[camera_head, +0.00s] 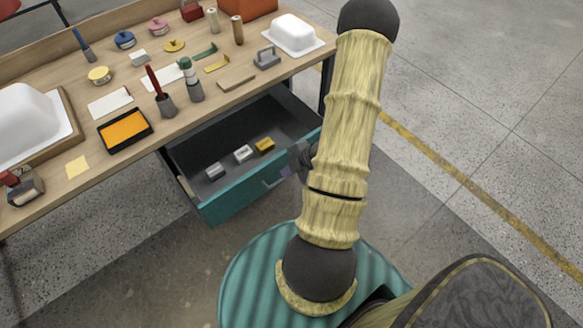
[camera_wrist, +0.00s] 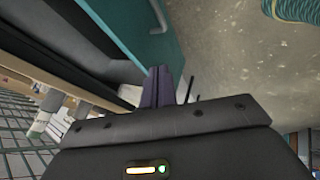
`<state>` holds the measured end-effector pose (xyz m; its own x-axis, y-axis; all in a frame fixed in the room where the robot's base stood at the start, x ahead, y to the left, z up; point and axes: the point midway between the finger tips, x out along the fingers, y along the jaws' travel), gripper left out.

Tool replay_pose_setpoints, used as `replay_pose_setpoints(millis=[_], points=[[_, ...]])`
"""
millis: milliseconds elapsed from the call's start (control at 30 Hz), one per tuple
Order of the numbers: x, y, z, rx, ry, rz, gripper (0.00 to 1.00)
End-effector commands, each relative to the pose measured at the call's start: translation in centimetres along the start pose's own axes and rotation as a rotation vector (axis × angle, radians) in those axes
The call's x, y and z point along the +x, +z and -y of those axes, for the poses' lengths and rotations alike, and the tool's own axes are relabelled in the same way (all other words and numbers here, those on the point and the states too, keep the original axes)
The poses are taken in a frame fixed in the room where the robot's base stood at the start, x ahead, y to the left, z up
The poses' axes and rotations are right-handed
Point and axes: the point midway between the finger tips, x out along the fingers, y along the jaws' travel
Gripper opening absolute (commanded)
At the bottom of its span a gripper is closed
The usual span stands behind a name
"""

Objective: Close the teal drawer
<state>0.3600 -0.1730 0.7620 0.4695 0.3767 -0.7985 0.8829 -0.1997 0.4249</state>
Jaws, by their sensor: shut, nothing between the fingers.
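The teal drawer (camera_head: 252,198) hangs open under the front of the wooden workbench, with its dark inside showing and several small blocks in it. Its right part and part of its handle (camera_head: 276,181) are covered by my arm. My gripper (camera_head: 292,166) is at the drawer's front, near the right end of the handle; I cannot tell if they touch. In the wrist view the shut fingers (camera_wrist: 160,85) show below the teal front (camera_wrist: 125,30), with the handle (camera_wrist: 157,15) farther up. Nothing is held.

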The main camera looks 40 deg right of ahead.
Motion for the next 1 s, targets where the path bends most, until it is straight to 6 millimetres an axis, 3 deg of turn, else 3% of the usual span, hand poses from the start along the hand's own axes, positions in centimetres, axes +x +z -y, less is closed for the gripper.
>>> replay_pose_setpoints(millis=[333, 400, 600, 1000], points=[[6.3, 0.0, -0.1, 0.0, -0.001, -0.002, 0.0], [6.4, -0.1, -1.6, -0.003, 0.002, 0.0, 0.0], [7.5, 0.0, -3.4, -0.001, 0.001, 0.0, 0.0], [7.7, 0.0, -3.6, 0.0, 0.0, 0.001, 0.0]])
